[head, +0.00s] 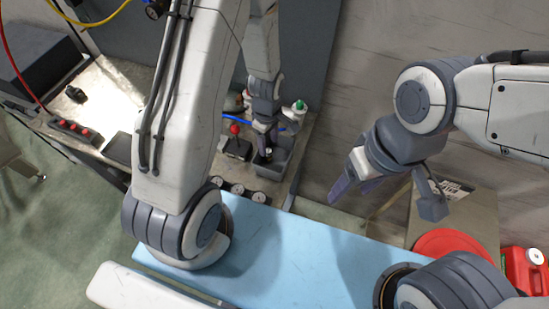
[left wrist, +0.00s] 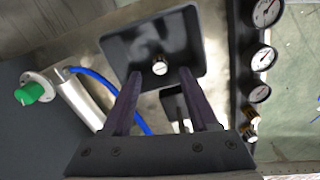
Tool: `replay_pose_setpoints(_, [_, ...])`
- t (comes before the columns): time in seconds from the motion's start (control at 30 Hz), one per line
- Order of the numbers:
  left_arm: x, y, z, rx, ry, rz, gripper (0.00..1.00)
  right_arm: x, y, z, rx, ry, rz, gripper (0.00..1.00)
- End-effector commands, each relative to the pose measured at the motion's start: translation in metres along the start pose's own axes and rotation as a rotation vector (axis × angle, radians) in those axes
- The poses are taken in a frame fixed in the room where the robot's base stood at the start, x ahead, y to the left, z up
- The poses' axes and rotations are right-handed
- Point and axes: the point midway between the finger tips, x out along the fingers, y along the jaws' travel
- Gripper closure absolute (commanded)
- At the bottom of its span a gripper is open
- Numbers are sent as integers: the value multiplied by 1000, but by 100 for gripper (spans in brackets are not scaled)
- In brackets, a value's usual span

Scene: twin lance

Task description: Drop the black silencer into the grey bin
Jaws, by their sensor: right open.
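The grey bin (head: 284,165) stands on the bench beyond the blue surface; in the left wrist view the bin (left wrist: 194,88) opens ahead of my fingers. A small round pale end (left wrist: 160,67) shows inside it, likely the end of the black silencer; its dark body blends with the bin, so its pose is unclear. My left gripper (head: 265,140) points down over the bin. In the left wrist view the left fingers (left wrist: 160,76) are apart, with no contact visible. My right gripper (head: 354,187) is open and empty, off to the right above the floor.
A red-knobbed joystick (head: 235,130) stands left of the bin. A row of gauges (left wrist: 264,55) lines the bench edge beside it. A red can (head: 525,270) is at far right. The blue surface (head: 290,250) is mostly clear.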

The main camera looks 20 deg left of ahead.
Motion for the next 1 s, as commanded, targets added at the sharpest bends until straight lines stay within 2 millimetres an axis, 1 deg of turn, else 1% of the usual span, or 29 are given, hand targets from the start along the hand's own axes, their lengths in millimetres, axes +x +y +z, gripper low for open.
replay_pose_setpoints(0.17, [-4,0,0,0,0,1,40,1,0,0,0,0,0,33])
replay_pose_setpoints(0.27, [-13,1,0,0,1,4,40,4,0,0,0,0,0,33])
replay_pose_setpoints(0.37, [-29,1,0,0,1,6,40,7,0,0,1,0,0,33])
replay_pose_setpoints(0.6, [-72,2,0,0,2,7,40,14,1,1,2,0,0,33])
replay_pose_setpoints(0.7, [-87,1,0,0,1,5,40,16,1,1,3,0,0,33])
replay_pose_setpoints(0.83, [-100,1,0,0,1,2,40,17,1,1,3,0,0,33])
replay_pose_setpoints(1.0, [-105,0,0,0,0,0,40,18,1,1,3,0,0,33])
